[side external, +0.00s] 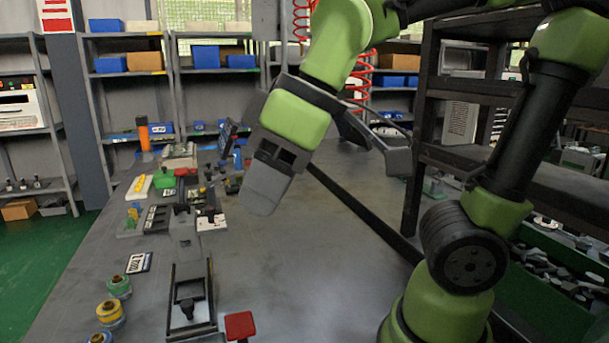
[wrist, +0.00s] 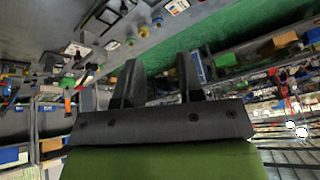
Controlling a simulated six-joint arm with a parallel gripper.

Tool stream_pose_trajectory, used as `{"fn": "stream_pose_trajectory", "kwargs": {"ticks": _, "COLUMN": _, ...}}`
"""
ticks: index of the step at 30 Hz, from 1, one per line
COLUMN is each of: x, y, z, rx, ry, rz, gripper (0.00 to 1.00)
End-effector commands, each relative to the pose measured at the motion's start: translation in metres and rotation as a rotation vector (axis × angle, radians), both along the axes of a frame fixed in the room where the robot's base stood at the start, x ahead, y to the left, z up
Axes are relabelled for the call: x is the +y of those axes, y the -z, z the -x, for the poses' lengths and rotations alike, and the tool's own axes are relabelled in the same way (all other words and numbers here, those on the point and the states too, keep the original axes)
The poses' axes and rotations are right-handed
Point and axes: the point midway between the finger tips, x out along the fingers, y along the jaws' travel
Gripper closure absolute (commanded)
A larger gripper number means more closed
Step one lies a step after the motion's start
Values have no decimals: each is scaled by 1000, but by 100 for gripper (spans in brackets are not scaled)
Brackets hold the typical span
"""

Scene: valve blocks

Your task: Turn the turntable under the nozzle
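My gripper (side external: 258,205) hangs in the air above the grey table, to the right of the row of fixtures in the side external view. In the wrist view my gripper (wrist: 158,72) has its two dark fingers apart with nothing between them. A grey fixture (side external: 190,310) with a dark knob stands at the front of the table, with a grey upright block (side external: 185,238) behind it. I cannot tell which part is the turntable or the nozzle. My gripper is apart from all of these.
A red-topped block (side external: 239,326) stands at the front edge. Green and yellow spools (side external: 111,313) are at the left edge. A small counter plate (side external: 139,262) lies nearby. A dark shelf rack (side external: 480,120) stands at right. The table's middle (side external: 310,250) is clear.

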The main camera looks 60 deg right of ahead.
Motion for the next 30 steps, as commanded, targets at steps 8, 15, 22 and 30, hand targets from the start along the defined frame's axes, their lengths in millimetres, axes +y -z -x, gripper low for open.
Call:
{"fn": "stream_pose_trajectory", "kwargs": {"ticks": 8, "x": -22, "y": -4, "z": 23, "rx": -38, "ry": 283, "rz": -124, "gripper": 65}}
{"fn": "stream_pose_trajectory", "kwargs": {"ticks": 15, "x": -27, "y": -3, "z": 29, "rx": -47, "ry": 360, "rz": -160, "gripper": 65}}
{"fn": "stream_pose_trajectory", "kwargs": {"ticks": 22, "x": -27, "y": -3, "z": 29, "rx": -47, "ry": 360, "rz": -160, "gripper": 65}}
{"fn": "stream_pose_trajectory", "kwargs": {"ticks": 30, "x": -26, "y": -3, "z": 28, "rx": -46, "ry": 359, "rz": -160, "gripper": 65}}
